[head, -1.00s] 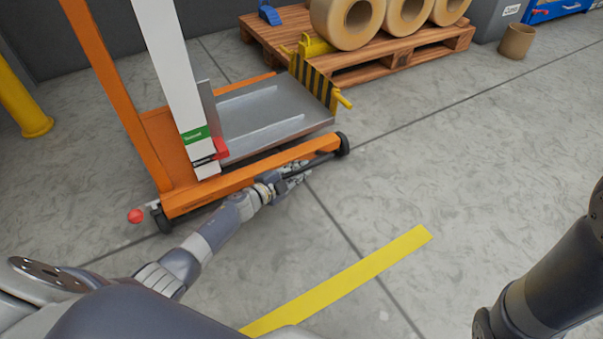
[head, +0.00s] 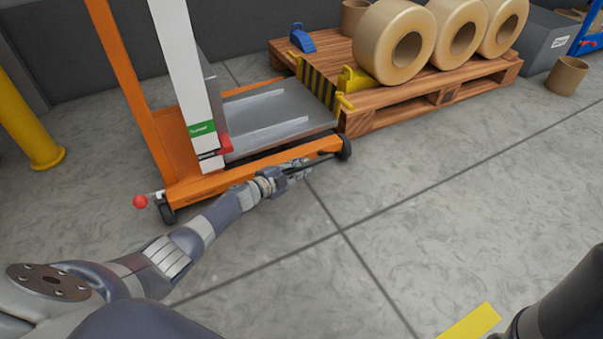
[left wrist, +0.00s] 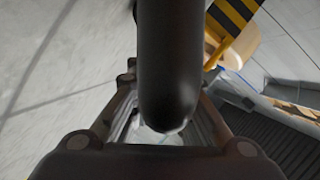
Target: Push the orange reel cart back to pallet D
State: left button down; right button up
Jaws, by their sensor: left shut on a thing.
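The orange reel cart (head: 222,184) stands upright at left centre in the head view, with a grey tray (head: 270,118) and a black-and-yellow striped plate (head: 318,84) at its front. The plate is beside the left edge of the wooden pallet (head: 384,104); whether they touch I cannot tell. No letter shows on the pallet. My left gripper (head: 299,169) is low at the cart's near side, shut on a dark bar there. The dark bar (left wrist: 167,70) fills the space between the fingers in the left wrist view. My right gripper is out of view.
A yellow post (head: 28,125) stands at left. A small tan core (head: 567,75) is on the floor at right. The floor in front is clear, with a yellow stripe (head: 470,325).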

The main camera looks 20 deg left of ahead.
pick_arm(q)
jog(key=shift+w+a, duration=0.25)
jog(key=shift+a, duration=0.3)
jog(key=shift+a, duration=0.1)
jog(key=c, duration=1.5)
grip_release()
jog(key=shift+c, duration=0.2)
jog(key=v, duration=1.1)
jog(key=shift+s, duration=0.4)
jog(key=shift+a+r, duration=0.1)
